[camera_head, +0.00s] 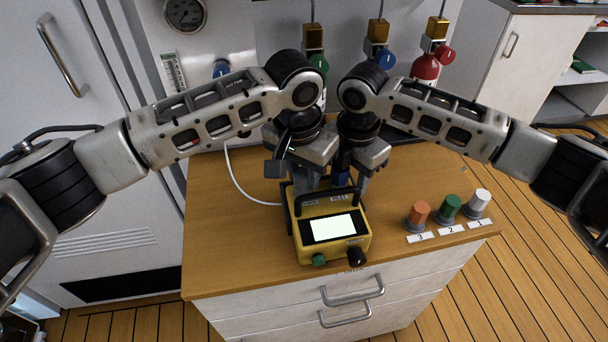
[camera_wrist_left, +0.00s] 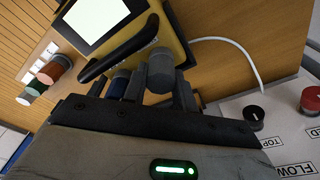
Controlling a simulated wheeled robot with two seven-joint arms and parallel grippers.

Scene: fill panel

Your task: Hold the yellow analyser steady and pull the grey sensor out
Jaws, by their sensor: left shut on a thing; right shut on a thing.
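The yellow analyser (camera_head: 358,245) stands on the wooden counter top with its lit screen facing up. A black handle (camera_head: 325,195) spans its back edge and also shows in the left wrist view (camera_wrist_left: 122,50). My left gripper (camera_head: 308,178) is behind the handle at the left. In the left wrist view its fingers are around the grey sensor (camera_wrist_left: 161,72), a short grey cylinder. My right gripper (camera_head: 358,185) is close beside it, shut at the analyser's right back by the handle; its exact contact is hidden. A blue sensor (camera_wrist_left: 119,82) sits between the grippers.
Orange (camera_head: 417,213), green (camera_head: 448,205) and white (camera_head: 479,202) capped pieces stand in a numbered row at the right. A white cable (camera_head: 240,185) lies at the left. Valves and a gauge (camera_head: 185,14) are on the back wall. The counter's left front is clear.

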